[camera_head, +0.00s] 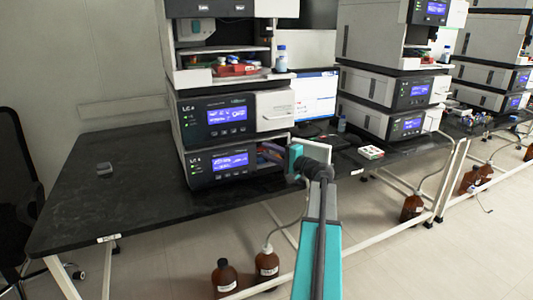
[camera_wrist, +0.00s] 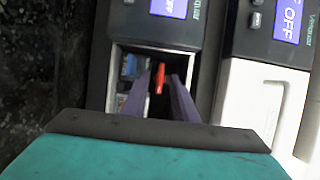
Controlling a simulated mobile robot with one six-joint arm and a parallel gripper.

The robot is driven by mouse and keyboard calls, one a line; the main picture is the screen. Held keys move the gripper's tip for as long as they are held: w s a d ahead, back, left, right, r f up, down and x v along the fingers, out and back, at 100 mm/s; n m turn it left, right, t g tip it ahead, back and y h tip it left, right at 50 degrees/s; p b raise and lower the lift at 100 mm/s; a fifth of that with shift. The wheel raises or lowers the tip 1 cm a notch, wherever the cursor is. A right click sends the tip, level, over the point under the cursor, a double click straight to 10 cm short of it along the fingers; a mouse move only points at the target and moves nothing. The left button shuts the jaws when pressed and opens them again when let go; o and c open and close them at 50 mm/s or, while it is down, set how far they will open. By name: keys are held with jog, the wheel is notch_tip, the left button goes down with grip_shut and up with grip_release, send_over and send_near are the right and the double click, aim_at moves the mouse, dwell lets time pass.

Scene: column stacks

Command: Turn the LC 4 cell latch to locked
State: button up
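The red latch (camera_wrist: 158,80) shows in the wrist view inside an open compartment of an LC module, its handle roughly in line with my fingers. My gripper (camera_wrist: 160,88) reaches into this compartment with its two dark purple fingers, one on each side of the latch. Gaps show beside the latch, so the fingers look open. In the head view my gripper (camera_head: 274,153) is at the right part of the lower LC module (camera_head: 230,163). Its label is too small to read surely. The latch is hidden there.
The compartment walls stand close around my fingers. A white panel (camera_head: 318,150) stands beside my gripper. The upper module (camera_head: 232,115) has a closed white front at its right. A small rack (camera_head: 370,153) lies to the right. The black bench (camera_head: 120,185) is mostly clear at left.

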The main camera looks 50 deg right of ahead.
jog(key=shift+w, duration=0.4)
